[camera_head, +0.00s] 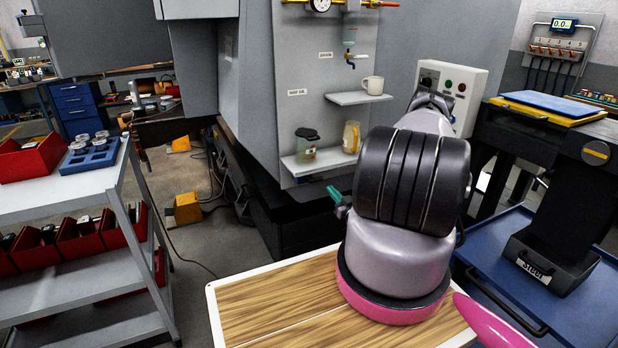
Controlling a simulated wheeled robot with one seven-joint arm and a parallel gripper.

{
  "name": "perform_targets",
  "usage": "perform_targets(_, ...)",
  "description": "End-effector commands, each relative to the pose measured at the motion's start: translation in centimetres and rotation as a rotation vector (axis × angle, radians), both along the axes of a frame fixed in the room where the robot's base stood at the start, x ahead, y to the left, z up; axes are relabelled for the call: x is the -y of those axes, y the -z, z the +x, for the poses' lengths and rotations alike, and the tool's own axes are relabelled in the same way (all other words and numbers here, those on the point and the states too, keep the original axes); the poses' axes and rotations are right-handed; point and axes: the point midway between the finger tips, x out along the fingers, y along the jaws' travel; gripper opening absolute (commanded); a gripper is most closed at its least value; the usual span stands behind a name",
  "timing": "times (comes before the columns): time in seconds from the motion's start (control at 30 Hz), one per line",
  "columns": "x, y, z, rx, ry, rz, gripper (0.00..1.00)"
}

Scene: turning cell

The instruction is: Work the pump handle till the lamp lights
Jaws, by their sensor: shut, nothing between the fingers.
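My arm (412,180) stands in the middle and right of the head view and blocks much of what lies behind it. My gripper cannot be made out. A small teal piece (335,194) with a dark part below it sticks out at the left of my arm; I cannot tell what it belongs to. No pump handle can be clearly picked out. A pale control box (468,104) behind the arm carries small round red and green fittings and a dark switch. I cannot tell which is the lamp, and none looks clearly lit.
The grey machine panel holds a shelf with a mug (372,85) and a lower shelf with a jar (306,144) and a yellowish jug (352,137). A cart (60,198) with red bins stands left. A blue tray (585,300) lies right. Floor shows between cart and machine.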

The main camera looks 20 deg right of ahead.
Motion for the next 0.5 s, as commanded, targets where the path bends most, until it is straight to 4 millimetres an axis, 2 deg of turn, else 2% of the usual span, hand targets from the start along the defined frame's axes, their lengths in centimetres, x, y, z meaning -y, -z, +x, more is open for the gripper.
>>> perform_targets(0.33, 0.0, -0.1, 0.1, -0.001, 0.0, -0.001, 0.0)
perform_targets(0.5, -0.1, -0.2, 1.7, 0.001, -0.004, -0.003, 0.0)
